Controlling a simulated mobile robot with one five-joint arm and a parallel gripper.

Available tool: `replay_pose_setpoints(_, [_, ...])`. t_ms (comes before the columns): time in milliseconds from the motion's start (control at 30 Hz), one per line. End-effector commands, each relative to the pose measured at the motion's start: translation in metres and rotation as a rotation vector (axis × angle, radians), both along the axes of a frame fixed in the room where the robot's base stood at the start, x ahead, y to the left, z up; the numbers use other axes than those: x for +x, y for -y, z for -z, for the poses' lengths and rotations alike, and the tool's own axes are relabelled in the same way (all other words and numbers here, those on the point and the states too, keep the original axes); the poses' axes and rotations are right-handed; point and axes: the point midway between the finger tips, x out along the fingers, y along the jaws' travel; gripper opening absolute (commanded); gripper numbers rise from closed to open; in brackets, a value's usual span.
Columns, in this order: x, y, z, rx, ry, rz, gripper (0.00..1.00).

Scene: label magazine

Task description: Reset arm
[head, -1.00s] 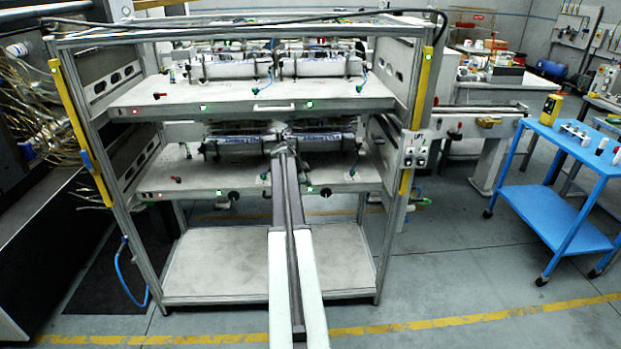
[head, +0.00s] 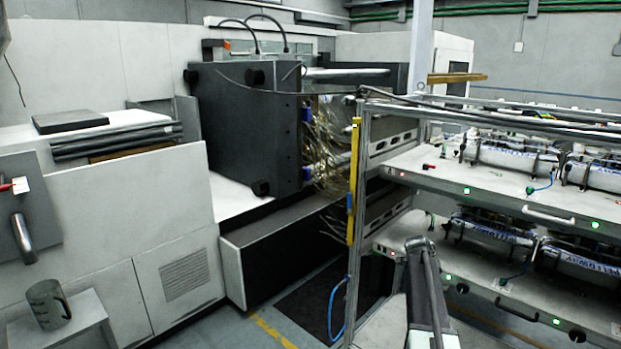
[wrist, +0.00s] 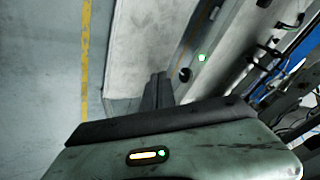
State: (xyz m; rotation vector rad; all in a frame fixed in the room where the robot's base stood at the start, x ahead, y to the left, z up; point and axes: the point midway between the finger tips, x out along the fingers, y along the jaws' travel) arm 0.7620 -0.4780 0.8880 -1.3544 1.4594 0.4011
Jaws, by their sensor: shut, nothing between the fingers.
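My arm rises from the bottom of the head view, right of centre, in front of the rack's left part. My gripper (head: 418,243) is at its far end, small and dark there. In the wrist view my gripper's dark fingers (wrist: 158,90) are together with nothing between them. A pale rack panel and a shelf edge with a green light (wrist: 202,57) lie beyond them. I cannot tell the exact gap between the gripper and the rack.
The metal rack (head: 470,187) with two equipped shelves fills the right. A yellow upright (head: 353,180) marks its left front corner. A large moulding machine (head: 245,125) stands left of it. A mug-like cup (head: 48,303) sits on a small stand at lower left. Some grey floor is clear between.

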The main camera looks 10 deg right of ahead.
Motion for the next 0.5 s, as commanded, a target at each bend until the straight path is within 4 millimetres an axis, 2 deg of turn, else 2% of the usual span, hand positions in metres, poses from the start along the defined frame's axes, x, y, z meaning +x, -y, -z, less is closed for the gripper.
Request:
replay_pose_setpoints(33, [0.007,-0.05,0.0,0.014,-0.015,-0.071,0.0])
replay_pose_setpoints(67, [0.01,-0.076,0.001,0.022,-0.029,-0.115,0.0])
replay_pose_setpoints(100, [0.013,-0.112,0.002,0.033,-0.051,-0.177,0.0])
replay_pose_setpoints(167, [0.013,-0.165,0.004,0.049,-0.087,-0.279,0.0])
replay_pose_setpoints(200, [0.01,-0.201,0.006,0.06,-0.115,-0.353,0.0])
replay_pose_setpoints(267, [0.001,-0.253,0.008,0.075,-0.164,-0.474,0.0])
replay_pose_setpoints(300, [-0.008,-0.287,0.01,0.084,-0.199,-0.562,0.0])
replay_pose_setpoints(367, [-0.028,-0.336,0.013,0.098,-0.259,-0.708,0.0])
replay_pose_setpoints(400, [-0.044,-0.368,0.015,0.107,-0.301,-0.812,0.0])
replay_pose_setpoints(467, [-0.074,-0.411,0.018,0.121,-0.373,-0.988,0.0])
replay_pose_setpoints(500, [-0.098,-0.436,0.02,0.132,-0.424,-1.119,0.0])
